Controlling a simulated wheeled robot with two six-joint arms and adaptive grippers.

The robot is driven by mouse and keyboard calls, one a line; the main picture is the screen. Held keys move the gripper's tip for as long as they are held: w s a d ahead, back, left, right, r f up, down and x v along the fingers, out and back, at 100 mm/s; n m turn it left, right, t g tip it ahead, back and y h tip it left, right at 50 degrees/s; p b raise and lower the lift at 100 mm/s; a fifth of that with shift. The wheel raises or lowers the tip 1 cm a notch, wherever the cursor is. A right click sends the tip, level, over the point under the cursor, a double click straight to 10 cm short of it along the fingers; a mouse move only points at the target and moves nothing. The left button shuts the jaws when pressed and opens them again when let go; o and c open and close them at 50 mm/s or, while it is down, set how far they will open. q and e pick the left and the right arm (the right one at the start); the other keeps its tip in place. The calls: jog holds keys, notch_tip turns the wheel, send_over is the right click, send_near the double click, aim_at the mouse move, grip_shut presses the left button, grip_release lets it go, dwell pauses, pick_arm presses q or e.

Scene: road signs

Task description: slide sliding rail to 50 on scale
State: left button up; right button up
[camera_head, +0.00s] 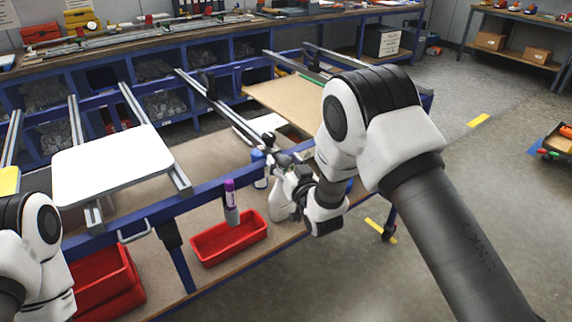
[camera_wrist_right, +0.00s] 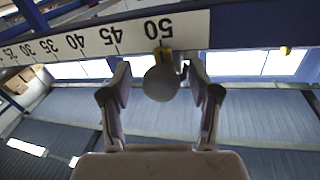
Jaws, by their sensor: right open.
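The white scale (camera_wrist_right: 100,40) shows upside down in the right wrist view, with numbers rising to 50 on the right. A round grey knob (camera_wrist_right: 161,83) is in front of it, with a small yellow piece (camera_wrist_right: 166,54) just below the 50 mark. My right gripper (camera_wrist_right: 160,72) is open, its fingers on either side of the knob; I cannot tell whether they touch it. In the head view, a long grey sliding rail (camera_head: 222,107) runs toward the blue front beam, near my right wrist. The scale cannot be made out there. My left gripper is out of the picture.
A white panel (camera_head: 110,165) lies on rails at the left, and a tan board (camera_head: 290,100) lies at the right. A red bin (camera_head: 229,238) sits on the lower shelf. Open floor lies to the right.

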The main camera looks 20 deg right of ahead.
jog(key=s+d, duration=0.1)
jog(key=s, duration=1)
jog(key=shift+s+d, duration=0.2)
jog(key=shift+s, duration=0.15)
jog(key=s+d+f+m+g+h+p, duration=0.15)
jog(key=s+f+g, duration=0.25)
jog(key=s+f, duration=0.5)
jog(key=s+d+f+g+h, duration=0.1)
jog(key=s+d+f+g, duration=0.3)
jog(key=f, duration=0.8)
jog(key=s+f+g, duration=0.3)
jog(key=s+g, duration=0.2)
jog(key=s, duration=0.5)
jog(key=s+f+n+g, duration=0.1)
jog(key=s+f+g, duration=0.3)
jog(key=s, duration=0.6)
jog(key=shift+g, duration=0.5)
